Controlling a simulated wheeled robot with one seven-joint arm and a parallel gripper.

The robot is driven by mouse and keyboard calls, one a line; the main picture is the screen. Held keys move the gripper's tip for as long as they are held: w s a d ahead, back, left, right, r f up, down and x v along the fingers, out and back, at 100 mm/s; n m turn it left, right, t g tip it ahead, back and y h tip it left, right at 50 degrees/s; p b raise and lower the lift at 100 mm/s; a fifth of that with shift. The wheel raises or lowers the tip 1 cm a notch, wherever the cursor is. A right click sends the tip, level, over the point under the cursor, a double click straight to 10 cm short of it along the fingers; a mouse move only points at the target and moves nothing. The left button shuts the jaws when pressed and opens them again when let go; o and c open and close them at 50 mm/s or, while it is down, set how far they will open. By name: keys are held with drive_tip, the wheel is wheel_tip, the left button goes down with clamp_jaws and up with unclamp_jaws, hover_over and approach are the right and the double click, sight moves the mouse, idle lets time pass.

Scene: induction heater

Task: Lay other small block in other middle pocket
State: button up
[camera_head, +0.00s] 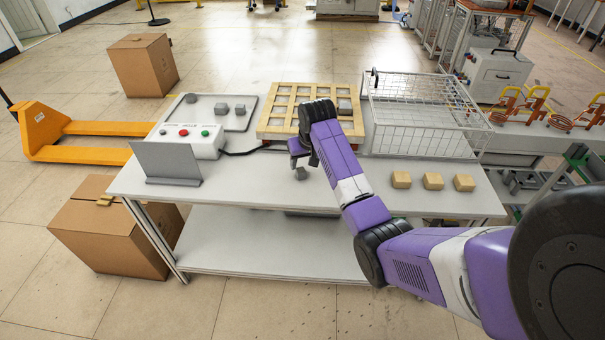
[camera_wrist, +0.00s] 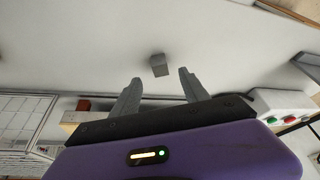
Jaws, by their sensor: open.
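A small grey block (camera_wrist: 158,65) lies on the white tabletop in the wrist view, just beyond and between the tips of my gripper (camera_wrist: 160,78). The gripper is open, with its fingers apart and nothing held. In the head view my gripper (camera_head: 298,158) is over the front middle of the table, and a small grey piece (camera_head: 300,174) shows under it, partly hidden. The wooden pocket tray (camera_head: 268,128) stands at the back middle. A grey block (camera_head: 345,104) sits in its right side. My arm hides some of its pockets.
A grey tray (camera_head: 207,117) with several grey parts is at back left, behind a button box (camera_head: 190,140) and an upright grey plate (camera_head: 167,162). A wire basket (camera_head: 420,145) stands right. Three tan blocks (camera_head: 433,181) line the front right.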

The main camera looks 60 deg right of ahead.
sight(301, 170)
drive_tip(key=shift+x, duration=3.15)
drive_tip(key=shift+w+d, duration=0.1)
drive_tip(key=shift+d, duration=0.05)
drive_tip(key=shift+r, duration=0.1)
clamp_jaws()
